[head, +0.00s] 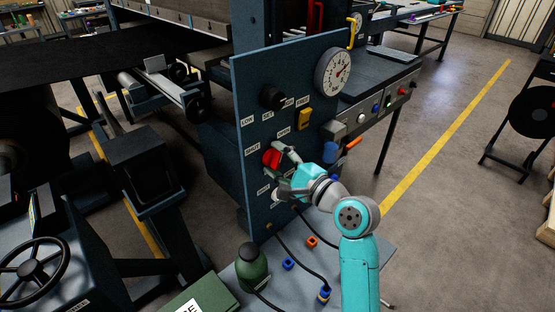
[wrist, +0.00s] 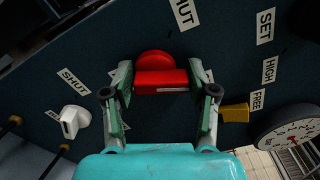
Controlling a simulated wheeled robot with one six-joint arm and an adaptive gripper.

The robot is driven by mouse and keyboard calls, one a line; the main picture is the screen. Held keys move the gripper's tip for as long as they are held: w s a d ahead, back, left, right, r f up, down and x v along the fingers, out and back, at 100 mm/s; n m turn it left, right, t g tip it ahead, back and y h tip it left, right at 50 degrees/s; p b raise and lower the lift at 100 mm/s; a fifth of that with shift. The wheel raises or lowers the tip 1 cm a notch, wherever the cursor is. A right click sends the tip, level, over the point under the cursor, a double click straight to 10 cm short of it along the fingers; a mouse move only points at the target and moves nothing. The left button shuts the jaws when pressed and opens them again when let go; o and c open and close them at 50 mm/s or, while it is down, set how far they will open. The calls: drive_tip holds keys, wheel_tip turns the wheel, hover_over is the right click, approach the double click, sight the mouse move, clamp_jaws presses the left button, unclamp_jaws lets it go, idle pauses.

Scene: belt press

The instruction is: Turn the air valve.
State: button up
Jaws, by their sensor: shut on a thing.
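The red valve handle (head: 271,158) is on the blue upright panel (head: 245,100), between a label reading SHUT (head: 252,150) and one reading OPEN (head: 284,132). I take this red handle for the air valve. In the wrist view the red handle (wrist: 160,82) is a bar in front of a round red hub. My gripper (head: 281,160) reaches the panel from the lower right. In the wrist view my gripper (wrist: 162,92) has one finger at each end of the bar and is shut on it. The fingers partly hide the labels beside it.
A white knob (wrist: 74,120) sits close beside my gripper, near another SHUT label. A black knob (head: 272,98), yellow switch (head: 305,119) and round gauge (head: 333,71) are on the panel above. A green bottle (head: 253,267) and small fittings stand on the shelf below.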

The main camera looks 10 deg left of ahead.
drive_tip(key=n, duration=0.6)
drive_tip(key=shift+s+a+r, duration=0.1)
drive_tip(key=shift+r, duration=0.1)
drive_tip(key=n, duration=0.4)
drive_tip(key=shift+s+f, duration=0.1)
drive_tip(key=shift+a+f+n, duration=0.1)
drive_tip(key=shift+n, duration=1.5)
drive_tip(key=o, duration=1.1)
drive_tip(key=shift+s, duration=0.1)
drive_tip(key=shift+f, duration=0.1)
drive_tip(key=shift+s+d+f, duration=0.1)
drive_tip(key=shift+s+d, duration=0.15)
drive_tip(key=shift+d, duration=0.15)
drive_tip(key=v, duration=1.1)
